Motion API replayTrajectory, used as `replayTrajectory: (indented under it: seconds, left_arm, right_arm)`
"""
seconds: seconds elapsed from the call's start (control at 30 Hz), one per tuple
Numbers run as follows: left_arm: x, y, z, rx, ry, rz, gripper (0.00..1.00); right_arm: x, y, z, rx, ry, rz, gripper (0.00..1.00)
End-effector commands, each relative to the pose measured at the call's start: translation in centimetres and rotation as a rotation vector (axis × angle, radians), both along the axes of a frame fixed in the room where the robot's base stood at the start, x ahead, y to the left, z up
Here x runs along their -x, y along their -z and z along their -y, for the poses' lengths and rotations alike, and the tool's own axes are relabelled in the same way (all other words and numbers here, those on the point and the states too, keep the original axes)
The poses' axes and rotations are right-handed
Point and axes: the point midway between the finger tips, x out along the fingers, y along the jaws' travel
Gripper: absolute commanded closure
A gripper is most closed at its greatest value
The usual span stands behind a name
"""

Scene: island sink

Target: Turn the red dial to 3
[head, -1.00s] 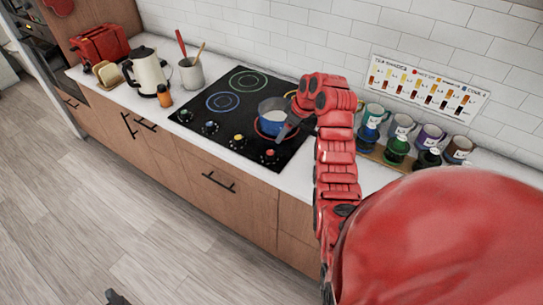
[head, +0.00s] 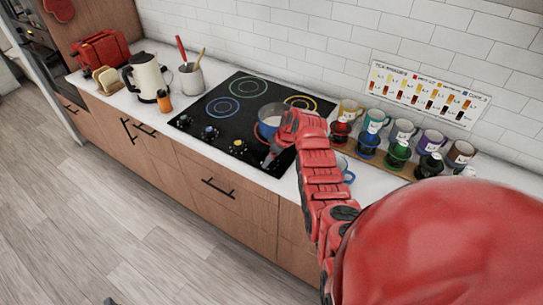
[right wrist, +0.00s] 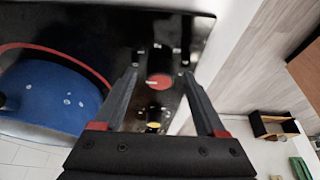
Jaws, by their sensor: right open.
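The red dial (right wrist: 159,80) is on the front edge of the black stove top (head: 222,112). In the right wrist view it lies between the fingertips of my right gripper (right wrist: 161,76). The gripper is open, with a finger on each side of the dial; I cannot tell whether they touch it. Small pale marks surround the dial, but its setting is too small to read. A dark sliver (head: 109,301) at the bottom edge may be my left gripper.
A blue pot (head: 264,131) stands on the red-ringed burner close to my right gripper. Several mugs (head: 404,129) stand to the right, behind my arm.

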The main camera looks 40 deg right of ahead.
Motion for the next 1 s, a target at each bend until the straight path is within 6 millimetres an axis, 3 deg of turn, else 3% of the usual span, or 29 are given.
replayTrajectory:
  seconds: [0.33, 0.73, 1.0]
  left_arm:
    - [0.01, -0.07, 0.00, 0.000, 0.000, 0.000, 0.01]
    - [0.00, -0.07, 0.00, 0.000, 0.000, 0.000, 0.01]
    - [0.00, -0.02, 0.00, 0.000, 0.000, 0.000, 0.01]
  right_arm:
    - [-0.10, 0.16, -0.03, 0.001, -0.001, 0.001, 0.27]
    - [-0.09, 0.14, -0.02, 0.001, -0.001, 0.000, 0.97]
    - [-0.09, 0.16, -0.04, 0.001, 0.009, 0.001, 1.00]
